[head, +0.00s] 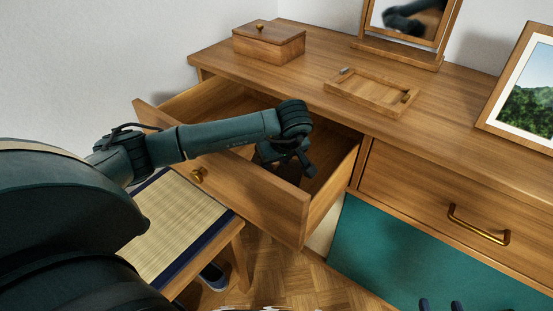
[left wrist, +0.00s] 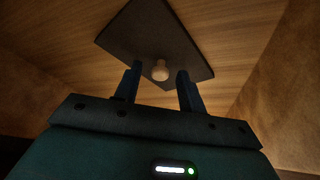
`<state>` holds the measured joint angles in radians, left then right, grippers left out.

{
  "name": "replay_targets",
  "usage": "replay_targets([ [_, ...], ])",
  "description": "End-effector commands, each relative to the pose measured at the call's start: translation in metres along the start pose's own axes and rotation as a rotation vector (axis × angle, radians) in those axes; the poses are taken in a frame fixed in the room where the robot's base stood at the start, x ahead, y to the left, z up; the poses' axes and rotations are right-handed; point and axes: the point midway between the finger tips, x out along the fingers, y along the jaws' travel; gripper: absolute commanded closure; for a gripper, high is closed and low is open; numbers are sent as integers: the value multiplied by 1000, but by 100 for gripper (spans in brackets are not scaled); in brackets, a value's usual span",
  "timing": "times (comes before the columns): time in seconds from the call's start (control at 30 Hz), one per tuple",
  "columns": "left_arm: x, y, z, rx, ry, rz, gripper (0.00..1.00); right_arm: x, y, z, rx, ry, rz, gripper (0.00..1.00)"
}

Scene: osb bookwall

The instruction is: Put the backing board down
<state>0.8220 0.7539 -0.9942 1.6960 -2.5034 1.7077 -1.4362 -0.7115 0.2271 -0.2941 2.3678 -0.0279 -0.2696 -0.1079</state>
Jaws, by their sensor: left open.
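The backing board (left wrist: 150,38) is a dark, flat panel with a pale round knob (left wrist: 160,71). In the left wrist view it lies on the wooden floor of the open drawer (head: 225,105). My left gripper (head: 288,168) reaches down into the drawer. Its two fingers are open, one on each side of the knob, with gaps showing between them and it. In the head view my wrist and gripper hide most of the board. Dark tips of what looks like my right gripper (head: 440,306) show at the bottom edge; their state is unclear.
The drawer front (head: 250,195) and side walls surround my left gripper. On the dresser top stand a wooden box (head: 268,43), a shallow wooden frame (head: 370,92), a mirror (head: 408,20) and a framed landscape picture (head: 525,95). A woven-seat stool (head: 175,220) stands below the drawer.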

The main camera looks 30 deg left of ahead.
Motion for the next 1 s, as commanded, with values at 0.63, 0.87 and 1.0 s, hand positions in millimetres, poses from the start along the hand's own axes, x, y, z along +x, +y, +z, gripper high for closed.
replay_targets([
  [0.63,-108,1,-2,1,1,3,60,-11,1,-3,58,-132,-15,64],
  [0.87,-122,0,-1,1,0,0,60,-13,2,-6,68,-125,-10,64],
  [1.0,-123,0,-1,1,0,0,60,-13,2,-5,68,-125,-10,64],
])
